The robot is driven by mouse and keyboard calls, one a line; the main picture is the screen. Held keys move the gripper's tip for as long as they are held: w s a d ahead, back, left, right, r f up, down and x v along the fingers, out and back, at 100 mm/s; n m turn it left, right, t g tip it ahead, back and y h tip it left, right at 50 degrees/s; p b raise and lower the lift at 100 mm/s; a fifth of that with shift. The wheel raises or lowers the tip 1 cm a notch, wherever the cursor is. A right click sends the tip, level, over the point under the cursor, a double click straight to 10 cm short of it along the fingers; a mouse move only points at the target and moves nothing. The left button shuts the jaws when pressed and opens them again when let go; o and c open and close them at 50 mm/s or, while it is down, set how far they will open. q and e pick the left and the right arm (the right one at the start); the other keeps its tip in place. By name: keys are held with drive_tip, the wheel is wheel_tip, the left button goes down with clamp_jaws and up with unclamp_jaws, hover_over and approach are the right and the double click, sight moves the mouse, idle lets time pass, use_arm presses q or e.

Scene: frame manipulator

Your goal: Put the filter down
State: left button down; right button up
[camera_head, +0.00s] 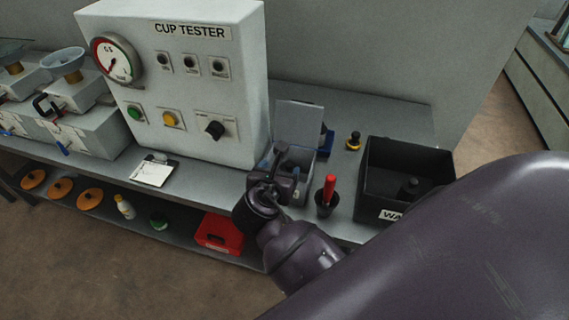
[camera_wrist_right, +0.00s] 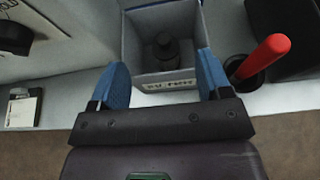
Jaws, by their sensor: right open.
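A dark stepped cylinder, which looks like the filter (camera_wrist_right: 163,50), stands upright inside a small grey open box (camera_wrist_right: 136,38). In the head view the box's raised lid (camera_head: 299,118) shows, while my arm hides part of the box. My right gripper (camera_wrist_right: 162,72) is open, with its blue-padded fingers apart on either side of the box's front and nothing between them. In the head view my right gripper (camera_head: 283,172) is over the near left side of the box. My left gripper is not in view.
A black bin (camera_head: 376,198), its label partly hidden, holds another dark piece (camera_head: 408,187). A red-handled tool (camera_head: 328,190) stands between box and bin. The cup tester (camera_head: 185,85) rises left of the box. A yellow-and-black knob (camera_head: 354,140) sits behind.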

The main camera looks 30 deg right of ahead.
drive_tip(key=v, duration=0.3)
drive_tip(key=shift+s+a+r, duration=0.1)
drive_tip(key=shift+a, duration=0.1)
idle(0.5)
